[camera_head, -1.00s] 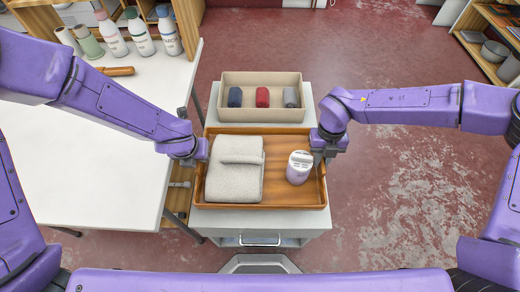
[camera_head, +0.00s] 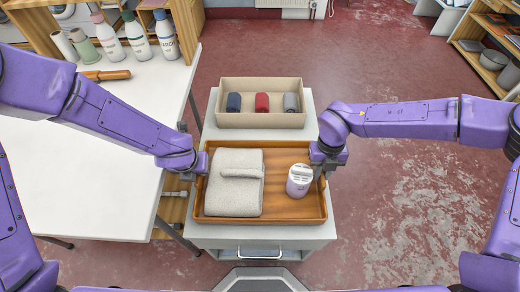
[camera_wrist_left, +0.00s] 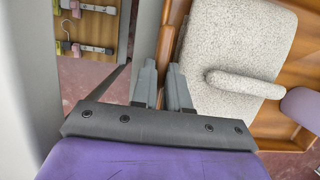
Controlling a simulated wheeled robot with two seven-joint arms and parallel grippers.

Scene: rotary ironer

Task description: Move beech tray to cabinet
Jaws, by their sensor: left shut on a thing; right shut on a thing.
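The beech tray (camera_head: 275,205) is over the front of the white cabinet (camera_head: 314,237) in the head view. Whether it touches the top, I cannot tell. It carries folded grey-white towels (camera_head: 235,190) on its left and a white and lilac container (camera_head: 299,181) on its right. My left gripper (camera_head: 201,162) is shut on the tray's left edge; in the left wrist view, its fingers (camera_wrist_left: 163,85) straddle the wooden rim. My right gripper (camera_head: 322,168) is shut on the tray's right edge, its fingertips partly hidden.
A beige bin (camera_head: 261,119) with rolled cloths stands on the cabinet behind the tray. A white table (camera_head: 80,170) at the left bears several bottles and a wooden-handled item. Shelves (camera_head: 485,55) stand far right; the red floor at right is clear.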

